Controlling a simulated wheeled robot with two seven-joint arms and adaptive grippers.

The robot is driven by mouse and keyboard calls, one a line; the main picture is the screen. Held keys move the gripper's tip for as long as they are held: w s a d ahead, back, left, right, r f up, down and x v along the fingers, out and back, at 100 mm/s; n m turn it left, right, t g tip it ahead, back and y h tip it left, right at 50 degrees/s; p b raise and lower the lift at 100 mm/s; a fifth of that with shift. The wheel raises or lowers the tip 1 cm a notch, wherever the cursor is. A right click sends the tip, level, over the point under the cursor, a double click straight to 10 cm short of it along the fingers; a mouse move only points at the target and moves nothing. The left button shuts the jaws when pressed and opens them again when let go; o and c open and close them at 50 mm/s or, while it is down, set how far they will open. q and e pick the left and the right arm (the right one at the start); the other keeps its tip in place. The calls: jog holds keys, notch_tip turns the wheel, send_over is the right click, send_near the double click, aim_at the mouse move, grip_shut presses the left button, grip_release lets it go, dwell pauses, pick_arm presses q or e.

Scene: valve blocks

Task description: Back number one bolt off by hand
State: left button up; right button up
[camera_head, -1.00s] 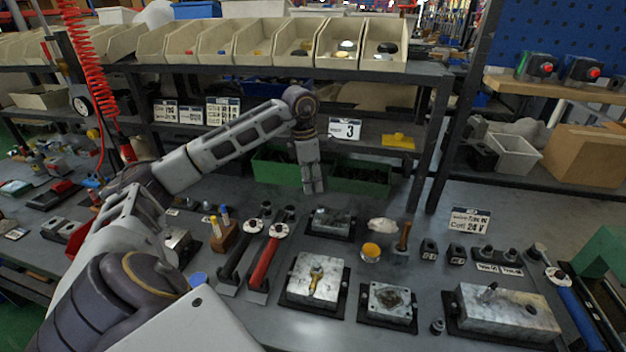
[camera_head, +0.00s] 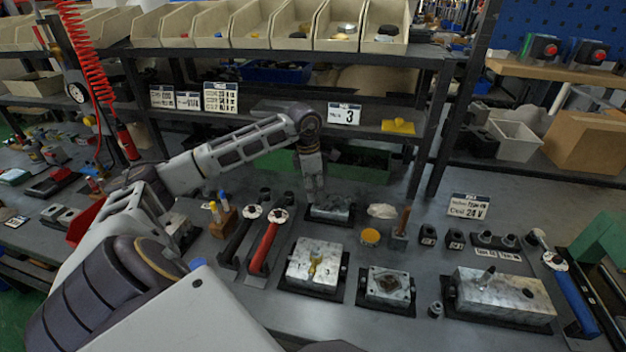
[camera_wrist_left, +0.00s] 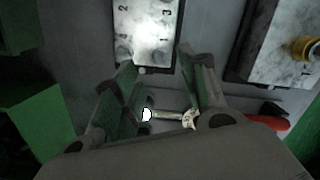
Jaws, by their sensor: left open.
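The numbered metal block (camera_wrist_left: 148,35) lies in a dark tray at the top of the left wrist view. In the head view the block (camera_head: 332,211) sits at the back of the bench, partly hidden by my left gripper (camera_head: 316,196). The left gripper points down just above the block's left part. In the left wrist view its fingers (camera_wrist_left: 160,72) are apart, with nothing held between them. My right gripper is not in view.
A red-handled wrench (camera_head: 265,250) and a black-handled one (camera_head: 237,240) lie left of the blocks. A block with a yellow fitting (camera_head: 314,262) stands in front. A shelf (camera_head: 290,116) runs behind the gripper.

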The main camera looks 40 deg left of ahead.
aim_at(317, 204)
pick_arm(q)
jog(key=shift+w+d+f, duration=0.1)
jog(key=shift+w+f, duration=0.05)
jog(key=shift+f, duration=1.2)
jog(key=shift+w+d+f, duration=0.1)
jog(key=shift+f, duration=1.2)
jog(key=shift+c, duration=0.2)
grip_shut()
jog(key=shift+r+n+y, duration=0.1)
jog(key=shift+n+y, duration=0.2)
jog(key=shift+n, duration=2.4)
jog(key=shift+d+n, duration=0.1)
jog(key=shift+n, duration=2.1)
jog(key=shift+n+y, duration=0.3)
jog(key=shift+n, duration=0.2)
